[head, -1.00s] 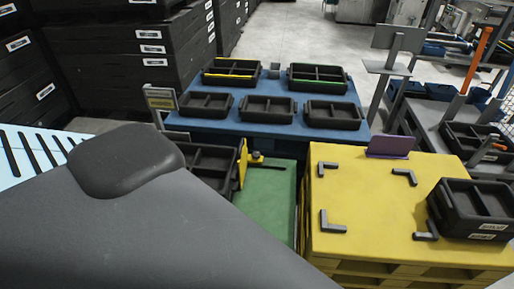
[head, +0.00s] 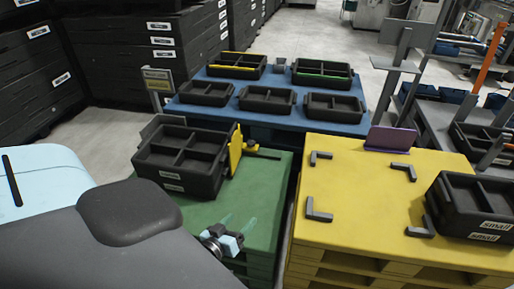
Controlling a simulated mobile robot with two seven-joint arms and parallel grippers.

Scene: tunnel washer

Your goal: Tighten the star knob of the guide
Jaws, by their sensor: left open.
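The guide is a yellow upright plate (head: 235,150) on the green pallet top (head: 262,190), beside the right side of a black divided crate (head: 182,158). A small yellow and black part (head: 252,146), apparently the star knob with its clamp, sits just right of the plate, with a dark bar running right from it. The knob's shape is too small to make out. My left gripper (head: 237,221) is open and empty, nearer to me than the guide and apart from it, over the front of the green top. My right gripper is out of view.
A yellow pallet (head: 350,190) with dark corner brackets, a purple plate (head: 390,138) and stacked small crates (head: 470,207) stands to the right. A blue table (head: 285,117) with several black trays lies behind. The front right of the green top is clear.

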